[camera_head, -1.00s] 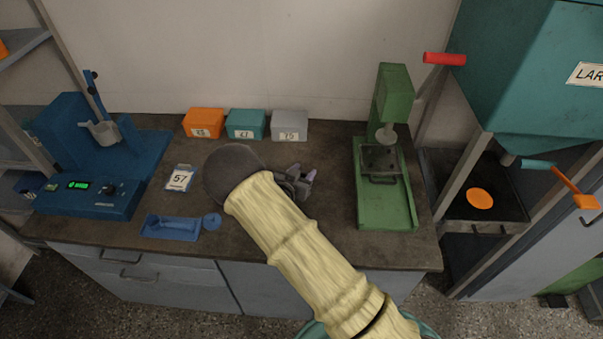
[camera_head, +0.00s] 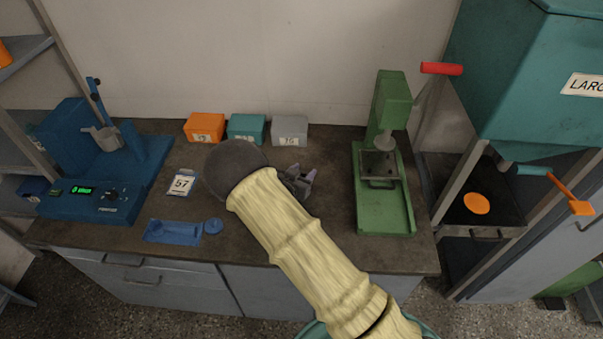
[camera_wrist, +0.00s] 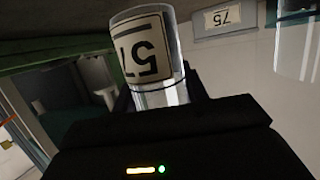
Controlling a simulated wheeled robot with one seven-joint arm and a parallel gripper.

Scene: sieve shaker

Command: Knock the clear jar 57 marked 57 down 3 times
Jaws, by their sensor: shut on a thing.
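The clear jar marked 57 (camera_wrist: 145,55) fills the upper middle of the wrist view, with its label upside down in that picture. My gripper (camera_head: 302,180) is shut on it; the dark gripper body crosses the bottom of the wrist view. In the head view my gripper is above the middle of the bench, partly behind my own arm. The jar cannot be clearly made out there.
The green press (camera_head: 385,150) stands right of my gripper. Orange (camera_head: 204,127), teal (camera_head: 246,128) and grey (camera_head: 289,131) boxes line the back. A blue machine (camera_head: 95,165) is at left. A flat blue piece (camera_head: 172,232) lies near the front edge.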

